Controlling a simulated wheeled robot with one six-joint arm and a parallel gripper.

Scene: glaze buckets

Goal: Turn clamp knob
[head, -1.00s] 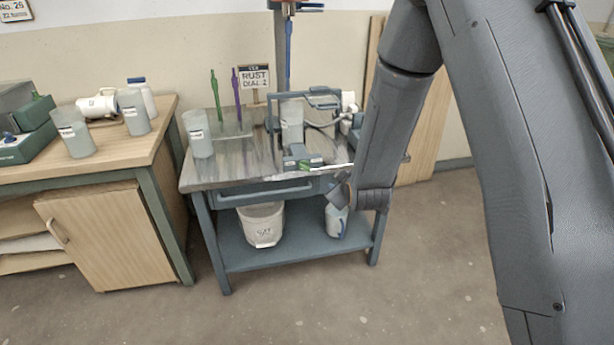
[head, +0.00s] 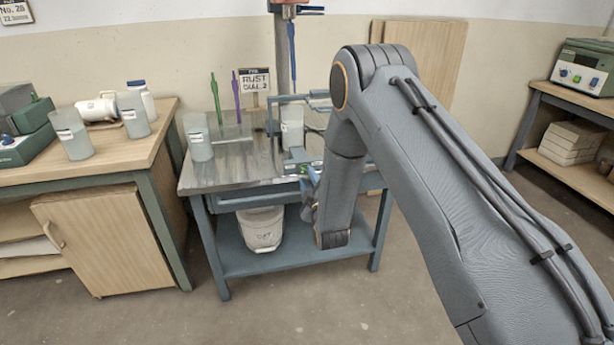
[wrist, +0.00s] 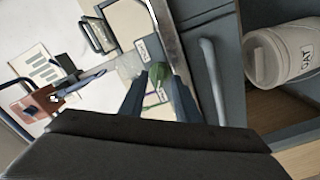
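My gripper (head: 309,184) is at the front edge of the grey metal-topped table (head: 230,175), partly hidden by my arm in the head view. In the wrist view its two dark blue fingers (wrist: 160,80) are apart. A small green knob-like piece (wrist: 158,76) shows between the fingertips. I cannot tell whether they touch it. The green piece also shows in the head view (head: 303,169), on a low grey block at the table's front. I cannot tell for sure that it is the clamp knob. A clear beaker (head: 292,122) stands behind it, near the stand's column.
A beaker (head: 198,138) and green and purple upright tools stand on the table's left. A sign (head: 257,80) stands behind. A white bucket (head: 261,229) is on the lower shelf. A wooden bench (head: 100,160) stands left. The floor in front is clear.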

